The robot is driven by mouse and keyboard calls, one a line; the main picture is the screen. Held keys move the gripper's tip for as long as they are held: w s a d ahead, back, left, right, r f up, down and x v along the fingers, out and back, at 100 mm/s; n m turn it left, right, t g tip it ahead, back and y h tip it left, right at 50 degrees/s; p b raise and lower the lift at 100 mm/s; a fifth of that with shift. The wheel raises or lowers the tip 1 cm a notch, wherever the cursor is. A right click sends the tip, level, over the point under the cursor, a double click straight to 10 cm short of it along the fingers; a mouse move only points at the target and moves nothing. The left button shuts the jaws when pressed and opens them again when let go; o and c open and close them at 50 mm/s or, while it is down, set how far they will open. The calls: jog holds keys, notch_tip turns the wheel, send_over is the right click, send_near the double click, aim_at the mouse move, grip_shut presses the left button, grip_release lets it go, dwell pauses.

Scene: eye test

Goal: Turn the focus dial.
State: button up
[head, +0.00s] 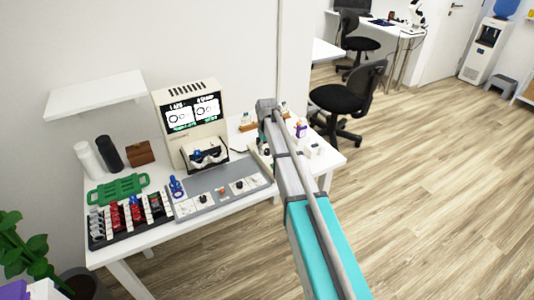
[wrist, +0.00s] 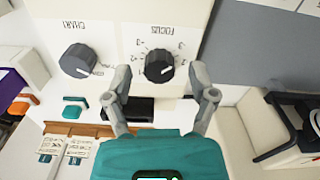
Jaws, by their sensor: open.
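The focus dial (wrist: 159,66) is a round black knob on a cream panel in the wrist view. A white line shows on its lower right side, and FOCUS and a number scale are printed around it, upside down. My gripper (wrist: 160,76) is open, one grey finger on each side of the dial in the picture. I see gaps between fingers and dial; I cannot tell how far above it the tips are. In the head view my arm reaches over the table's right part and hides the dial.
A similar black chart dial (wrist: 78,61) sits just left of the focus dial. In the head view, the eye test machine (head: 191,110) and a grey control panel (head: 222,197) stand on the white table left of my arm.

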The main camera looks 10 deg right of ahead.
jog(key=shift+f, duration=0.2)
grip_shut()
dwell(0.5)
